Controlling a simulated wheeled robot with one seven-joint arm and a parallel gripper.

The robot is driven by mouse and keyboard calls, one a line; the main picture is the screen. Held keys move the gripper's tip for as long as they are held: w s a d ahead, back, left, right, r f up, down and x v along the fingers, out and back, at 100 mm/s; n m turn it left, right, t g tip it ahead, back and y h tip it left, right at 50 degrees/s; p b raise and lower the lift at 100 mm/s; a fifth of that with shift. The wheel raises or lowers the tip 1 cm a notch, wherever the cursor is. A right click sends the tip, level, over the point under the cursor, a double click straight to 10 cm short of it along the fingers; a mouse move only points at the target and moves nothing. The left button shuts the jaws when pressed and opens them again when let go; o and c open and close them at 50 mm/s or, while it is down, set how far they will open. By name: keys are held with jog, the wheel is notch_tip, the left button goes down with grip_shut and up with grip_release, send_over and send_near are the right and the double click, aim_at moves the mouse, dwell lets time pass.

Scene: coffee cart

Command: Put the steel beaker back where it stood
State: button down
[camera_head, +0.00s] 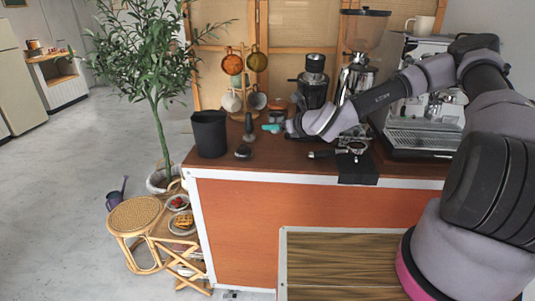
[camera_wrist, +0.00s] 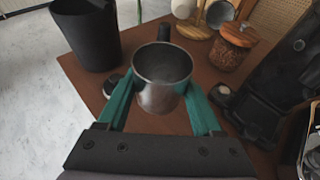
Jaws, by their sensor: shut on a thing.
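The steel beaker (camera_wrist: 160,88) is an open-topped metal cup, upright and looking empty inside, in the middle of the wrist view. My gripper (camera_wrist: 160,103) has its teal fingers on both sides of the beaker, shut on it. In the head view, my gripper (camera_head: 271,128) is over the back left part of the brown counter (camera_head: 270,160). The beaker is small and partly hidden there, so its height above the counter is hard to tell.
A black bin (camera_head: 209,133) stands at the counter's left end. A mug tree (camera_head: 243,85), a lidded jar (camera_wrist: 234,46) and a grinder (camera_head: 313,85) are behind. A portafilter (camera_head: 350,148) lies on a black mat (camera_head: 358,172), beside the espresso machine (camera_head: 420,135).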

send_over(274, 157)
notch_tip(274, 157, down, 6)
jog(key=shift+a+r, duration=0.15)
jog(key=shift+r, duration=0.05)
jog(key=shift+f, duration=2.25)
jog(key=shift+f, duration=0.1)
jog(key=shift+c, duration=0.2)
grip_release()
